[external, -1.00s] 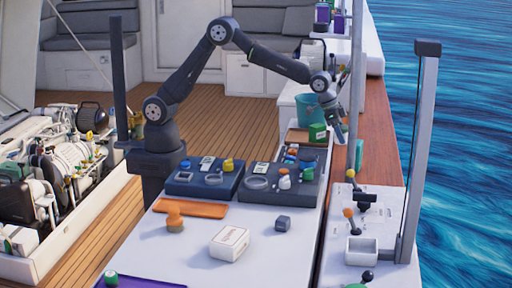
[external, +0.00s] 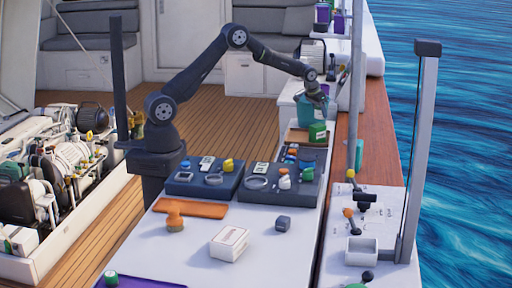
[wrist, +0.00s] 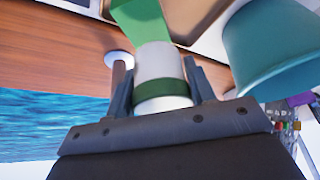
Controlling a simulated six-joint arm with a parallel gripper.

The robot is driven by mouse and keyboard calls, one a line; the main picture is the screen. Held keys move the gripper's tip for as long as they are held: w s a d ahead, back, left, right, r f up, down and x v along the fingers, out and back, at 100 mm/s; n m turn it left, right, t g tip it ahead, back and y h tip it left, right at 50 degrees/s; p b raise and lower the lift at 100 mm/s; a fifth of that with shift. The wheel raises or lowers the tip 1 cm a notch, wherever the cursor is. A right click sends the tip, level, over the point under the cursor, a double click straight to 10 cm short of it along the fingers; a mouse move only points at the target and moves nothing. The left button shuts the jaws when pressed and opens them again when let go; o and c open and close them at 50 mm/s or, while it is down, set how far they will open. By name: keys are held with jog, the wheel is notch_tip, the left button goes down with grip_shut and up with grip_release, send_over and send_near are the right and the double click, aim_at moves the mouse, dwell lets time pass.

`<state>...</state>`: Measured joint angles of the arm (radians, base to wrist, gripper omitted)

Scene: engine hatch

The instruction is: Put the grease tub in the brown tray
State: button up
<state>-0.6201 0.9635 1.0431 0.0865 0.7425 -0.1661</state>
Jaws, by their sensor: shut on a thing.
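My gripper (wrist: 163,85) is shut on a white cylindrical tub with a green band (wrist: 160,78), which looks like the grease tub. The tub sits between both fingers in the wrist view. In the external view my gripper (external: 319,95) is raised in front of the teal bucket, and the tub cannot be made out there. The brown tray (external: 294,137) lies on the counter below, partly hidden behind the dark organisers. Its corner shows at the top of the wrist view (wrist: 203,12).
A teal bucket (external: 309,110) stands close by my gripper. A green box (external: 317,133) is at the brown tray's right side. Dark organisers (external: 285,182) with small items are nearer the camera. A pole (external: 354,110) rises to the right. The wooden ledge (external: 375,110) is largely clear.

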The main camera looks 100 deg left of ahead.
jog(key=s+a+f+n, duration=0.1)
jog(key=s+a+f, duration=0.1)
jog(key=s+a, duration=0.4)
jog(key=shift+g, duration=0.3)
jog(key=x, duration=0.3)
jog(key=s+d+x, duration=0.1)
jog(key=x, duration=0.5)
jog(key=shift+s+d+f, duration=0.2)
jog(key=shift+s+f, duration=0.05)
jog(key=shift+f, duration=0.25)
jog(key=shift+f, duration=0.15)
jog(key=o, duration=0.8)
jog(key=v, duration=1.2)
jog(key=shift+d, duration=0.15)
